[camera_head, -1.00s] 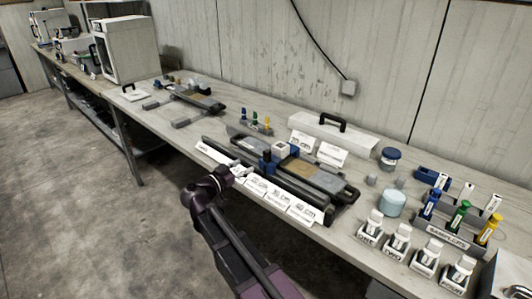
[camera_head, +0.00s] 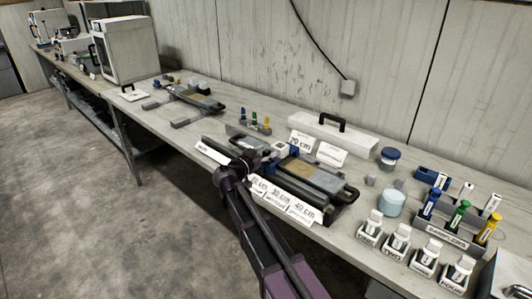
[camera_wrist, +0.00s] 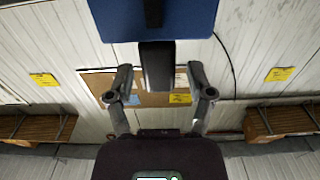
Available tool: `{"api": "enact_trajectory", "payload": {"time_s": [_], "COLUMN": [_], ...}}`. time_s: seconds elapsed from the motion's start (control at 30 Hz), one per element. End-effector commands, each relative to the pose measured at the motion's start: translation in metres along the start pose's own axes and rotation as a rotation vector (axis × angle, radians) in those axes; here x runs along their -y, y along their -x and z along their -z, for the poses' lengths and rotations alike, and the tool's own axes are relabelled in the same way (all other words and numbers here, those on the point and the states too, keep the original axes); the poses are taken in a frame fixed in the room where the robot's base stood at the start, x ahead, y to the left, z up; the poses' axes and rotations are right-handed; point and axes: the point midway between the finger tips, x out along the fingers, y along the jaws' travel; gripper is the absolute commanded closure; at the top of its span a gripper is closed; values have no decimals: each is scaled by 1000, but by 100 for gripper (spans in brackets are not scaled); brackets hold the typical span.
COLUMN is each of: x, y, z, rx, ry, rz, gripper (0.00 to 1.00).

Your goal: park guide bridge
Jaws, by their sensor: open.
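The guide bridge, a blue and white piece (camera_head: 281,148), sits across the dark core tray (camera_head: 325,176) on the bench, partly hidden by my arm. In the wrist view, a blue block (camera_wrist: 160,18) fills the top, with a dark grey post (camera_wrist: 157,66) below it; I take these as part of the bridge. My gripper (camera_wrist: 159,82) is open, with one finger on each side of the post. I cannot tell whether either finger touches it. In the head view my gripper (camera_head: 250,158) is at the bridge's near left side, its fingers hard to make out.
Length cards (camera_head: 283,201) line the tray's front edge. Behind stands a white case (camera_head: 345,139) with a black handle. To the right are white labelled holders (camera_head: 397,240), a pale blue jar (camera_head: 391,203) and a sample rack (camera_head: 448,235). Another tray (camera_head: 195,97) lies farther left.

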Motion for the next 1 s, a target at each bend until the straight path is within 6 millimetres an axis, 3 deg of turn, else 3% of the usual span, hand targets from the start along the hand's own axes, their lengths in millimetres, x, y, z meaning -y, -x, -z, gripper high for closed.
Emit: {"api": "enact_trajectory", "payload": {"time_s": [0.33, 0.5, 0.57, 0.83, 1.0], "x": [0, 0, 0, 4, 20], "y": [-1, -1, -1, -1, -2], "z": [0, 0, 0, 0, 0], "rx": [0, 0, 0, 0, -1], "ry": [0, 0, 0, 0, 0], "rz": [0, 1, 1, 1, 2], "gripper": [34, 85, 100, 100, 100]}}
